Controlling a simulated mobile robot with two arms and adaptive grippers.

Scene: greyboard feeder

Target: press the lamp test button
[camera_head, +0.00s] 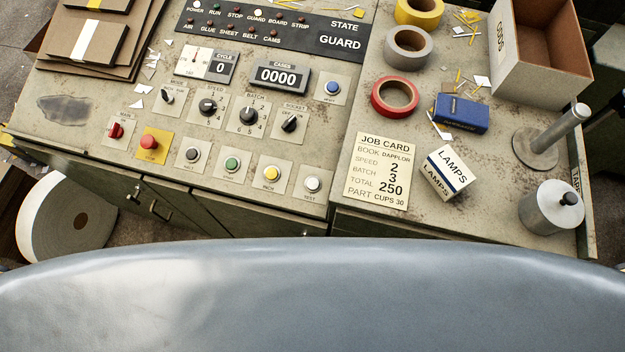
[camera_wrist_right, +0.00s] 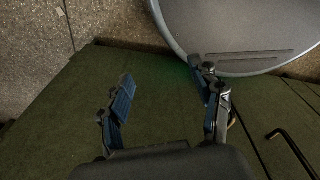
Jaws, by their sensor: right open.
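The lamp test button is the white round button (camera_head: 312,184) on a small plate labelled TEST, at the lower right of the control panel in the head view. To its left are a yellow INCH button (camera_head: 271,173), a green button (camera_head: 232,163) and a grey button (camera_head: 192,154). My right gripper (camera_wrist_right: 168,95) shows in the right wrist view, open and empty, its blue-padded fingers apart over a dark green surface. It is not in the head view, so its distance from the button cannot be told. My left gripper is in neither view.
A red stop button (camera_head: 149,142) on a yellow plate and several knobs share the panel. On the right section lie a job card (camera_head: 378,172), a LAMPS box (camera_head: 447,172), tape rolls (camera_head: 396,97), a blue box (camera_head: 461,113) and a metal canister (camera_head: 552,208).

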